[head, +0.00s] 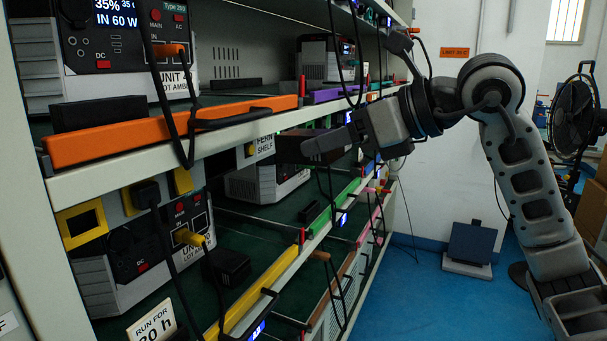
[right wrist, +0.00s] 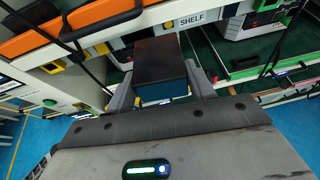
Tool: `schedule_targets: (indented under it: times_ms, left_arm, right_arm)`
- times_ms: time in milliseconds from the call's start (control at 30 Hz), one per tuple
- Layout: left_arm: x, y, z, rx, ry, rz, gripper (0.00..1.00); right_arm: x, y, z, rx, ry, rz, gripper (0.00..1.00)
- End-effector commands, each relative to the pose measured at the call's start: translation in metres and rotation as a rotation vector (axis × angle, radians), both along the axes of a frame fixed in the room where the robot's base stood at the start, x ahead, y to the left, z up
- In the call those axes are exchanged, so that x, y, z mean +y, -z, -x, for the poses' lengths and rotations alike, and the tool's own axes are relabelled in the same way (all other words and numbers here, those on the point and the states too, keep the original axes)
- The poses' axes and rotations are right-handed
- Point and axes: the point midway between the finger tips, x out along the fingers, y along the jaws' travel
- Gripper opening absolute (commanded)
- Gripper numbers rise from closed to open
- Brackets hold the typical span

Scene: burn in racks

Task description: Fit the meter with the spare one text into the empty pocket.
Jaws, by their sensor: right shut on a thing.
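My right gripper (head: 318,146) reaches in from the right, in front of the middle shelves, with its fingers pointing left. In the right wrist view it is shut on a dark box (right wrist: 160,60) with a blue lower face, held between both fingers. I cannot read any text on this box, so I cannot tell whether it is the meter. A square yellow frame (head: 67,239) with a dark opening sits on the rack front at the left; I cannot tell whether it is the empty pocket. Small lit blue displays (head: 343,218) show along the shelf edges. My left gripper is not in view.
Box-shaped units (head: 105,291) with plugs and hanging black cables stand on the shelves. An orange bar (head: 170,134) and a yellow bar (head: 262,292) run along shelf fronts. A fan (head: 573,115) stands at the far right.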

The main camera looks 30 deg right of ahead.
Motion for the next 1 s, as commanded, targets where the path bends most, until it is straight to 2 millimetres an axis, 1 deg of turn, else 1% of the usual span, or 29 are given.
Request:
schedule_targets:
  times_ms: [33, 100, 233, 333, 567, 667, 800, 833, 1000]
  left_arm:
    - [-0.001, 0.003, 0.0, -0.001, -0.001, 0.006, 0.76]
    - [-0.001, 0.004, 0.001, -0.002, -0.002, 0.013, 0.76]
    - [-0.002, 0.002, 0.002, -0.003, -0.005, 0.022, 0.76]
    - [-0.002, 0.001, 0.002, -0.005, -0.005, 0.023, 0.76]
    - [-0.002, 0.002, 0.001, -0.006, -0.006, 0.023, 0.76]
    - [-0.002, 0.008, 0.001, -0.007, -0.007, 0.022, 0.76]
    - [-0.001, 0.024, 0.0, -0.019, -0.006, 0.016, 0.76]
    - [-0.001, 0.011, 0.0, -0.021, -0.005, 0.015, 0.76]
    - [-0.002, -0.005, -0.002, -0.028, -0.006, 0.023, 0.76]
  right_arm:
    - [0.013, 0.012, -0.002, -0.005, -0.027, -0.005, 0.12]
    - [0.026, 0.022, -0.003, -0.011, -0.051, -0.006, 0.12]
    - [0.039, 0.03, -0.004, -0.019, -0.075, -0.008, 0.12]
    - [0.042, 0.032, -0.004, -0.019, -0.079, -0.008, 0.12]
    - [0.041, 0.032, -0.004, -0.02, -0.078, -0.008, 0.12]
    - [0.041, 0.034, -0.003, -0.03, -0.078, -0.014, 0.12]
    - [0.039, 0.038, -0.001, -0.083, -0.079, -0.04, 0.12]
    - [0.041, 0.03, -0.004, -0.077, -0.079, -0.039, 0.12]
    - [0.05, 0.027, -0.019, -0.073, -0.079, -0.039, 0.12]
